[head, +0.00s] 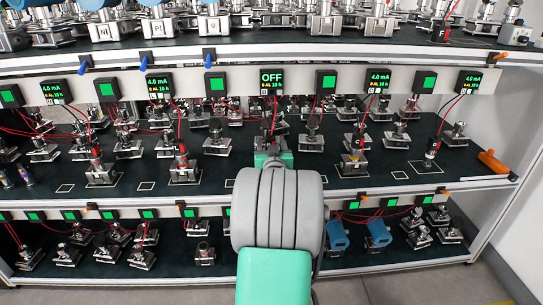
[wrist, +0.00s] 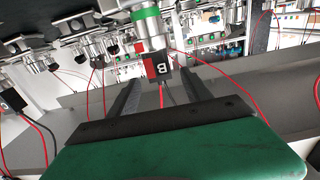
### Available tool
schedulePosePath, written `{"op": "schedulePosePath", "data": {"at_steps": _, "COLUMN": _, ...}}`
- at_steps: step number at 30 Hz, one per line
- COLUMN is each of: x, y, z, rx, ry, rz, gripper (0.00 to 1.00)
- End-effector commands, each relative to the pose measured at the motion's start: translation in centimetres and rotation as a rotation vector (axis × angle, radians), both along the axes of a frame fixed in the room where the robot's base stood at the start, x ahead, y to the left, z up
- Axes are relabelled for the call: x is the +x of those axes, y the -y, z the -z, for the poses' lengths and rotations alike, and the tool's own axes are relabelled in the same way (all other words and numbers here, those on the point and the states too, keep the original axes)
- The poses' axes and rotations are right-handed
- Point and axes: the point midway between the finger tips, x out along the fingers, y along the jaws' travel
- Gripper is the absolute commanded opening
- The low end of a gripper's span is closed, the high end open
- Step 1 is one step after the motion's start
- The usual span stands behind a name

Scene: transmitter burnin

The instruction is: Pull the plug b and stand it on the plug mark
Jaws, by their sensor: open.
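Plug b (wrist: 160,67) is a small black and red block marked B, with a red and a dark wire. In the wrist view it sits against the end of a silver transmitter with a green band (wrist: 147,13). My gripper (wrist: 157,80) is open, its two dark fingers on either side of the plug with gaps visible. In the head view my arm hides most of the gripper and plug. Small pale outlined squares lie on the middle shelf, one of them at the left (head: 147,185); I cannot tell which is the plug mark.
Transmitters with red wires crowd the middle shelf, including one with plug C (head: 358,143). A display above my gripper reads OFF (head: 271,77); others read 4.0 mA. An orange object (head: 493,163) lies at the right end. Shelves above and below limit the height.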

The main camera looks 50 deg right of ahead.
Motion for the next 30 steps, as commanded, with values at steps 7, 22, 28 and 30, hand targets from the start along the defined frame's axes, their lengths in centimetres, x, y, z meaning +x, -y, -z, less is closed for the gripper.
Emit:
{"op": "schedulePosePath", "data": {"at_steps": 7, "x": 2.4, "y": 2.7, "z": 0.2, "rx": 0.000, "ry": 0.000, "rz": 0.000, "gripper": 0.57}}
{"op": "schedulePosePath", "data": {"at_steps": 22, "x": 2.7, "y": 2.9, "z": 0.0, "rx": 0.002, "ry": -0.001, "rz": -0.001, "gripper": 0.40}}
{"op": "schedulePosePath", "data": {"at_steps": 28, "x": 2.7, "y": 2.9, "z": 0.0, "rx": 0.002, "ry": -0.001, "rz": -0.001, "gripper": 0.24}}
{"op": "schedulePosePath", "data": {"at_steps": 30, "x": 2.7, "y": 2.9, "z": 0.0, "rx": 0.002, "ry": -0.001, "rz": -0.001, "gripper": 0.18}}
